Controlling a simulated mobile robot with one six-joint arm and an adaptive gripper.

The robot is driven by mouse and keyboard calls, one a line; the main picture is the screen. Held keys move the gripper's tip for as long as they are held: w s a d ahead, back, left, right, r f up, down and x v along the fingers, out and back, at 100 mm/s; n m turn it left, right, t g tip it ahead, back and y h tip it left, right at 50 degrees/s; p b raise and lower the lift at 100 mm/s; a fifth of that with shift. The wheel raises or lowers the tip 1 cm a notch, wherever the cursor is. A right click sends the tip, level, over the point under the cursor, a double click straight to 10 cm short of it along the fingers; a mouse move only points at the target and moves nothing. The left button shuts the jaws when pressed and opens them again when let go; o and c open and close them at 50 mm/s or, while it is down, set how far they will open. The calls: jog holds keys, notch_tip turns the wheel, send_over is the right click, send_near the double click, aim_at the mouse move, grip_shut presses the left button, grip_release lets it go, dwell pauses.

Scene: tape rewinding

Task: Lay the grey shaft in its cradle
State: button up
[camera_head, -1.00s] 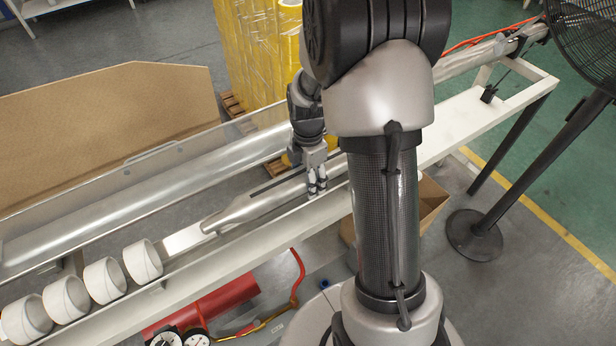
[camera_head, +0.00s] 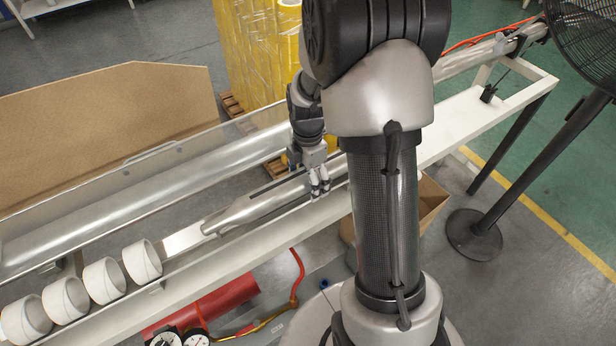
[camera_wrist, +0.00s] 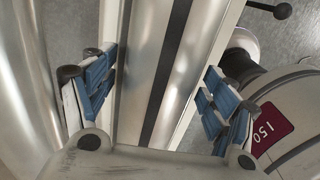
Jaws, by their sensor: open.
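The grey shaft (camera_head: 258,207) is a long metal bar with a tapered left end. It lies lengthwise along the white bench frame, and its middle is hidden behind my arm. My gripper (camera_head: 320,186) is open at the shaft, near the front rail. In the wrist view a rounded metal length of the shaft (camera_wrist: 188,75) runs between the blue-padded fingers of my gripper (camera_wrist: 160,98), with a gap visible on each side. A dark strip runs beside it. The cradle under the shaft cannot be made out, and I cannot tell whether the shaft is fully seated.
Several white rings (camera_head: 104,281) sit in a row on the bench's left part. A large silver roller (camera_head: 130,215) runs behind the shaft. A black fan (camera_head: 585,45) stands at the right. A red cylinder (camera_head: 215,310) and gauges are below the front rail.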

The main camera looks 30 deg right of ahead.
notch_tip(320, 180, up, 12)
dwell(0.4)
jog(key=shift+w, duration=0.1)
dwell(0.3)
jog(key=shift+a+r, duration=0.15)
jog(key=shift+r, duration=0.15)
jog(key=s+a+r+m+t, duration=0.2)
jog(key=s+a+r+m, duration=0.3)
jog(key=s+m, duration=0.4)
jog(key=s+a+r+m+t, duration=0.2)
jog(key=s+a+r+m, duration=0.2)
jog(key=s+a+m, duration=0.3)
jog(key=s+m, duration=0.2)
jog(key=s, duration=0.1)
jog(key=shift+s+r+t, duration=0.3)
jog(key=shift+s+r, duration=0.05)
jog(key=shift+a, duration=0.1)
jog(key=shift+c, duration=0.5)
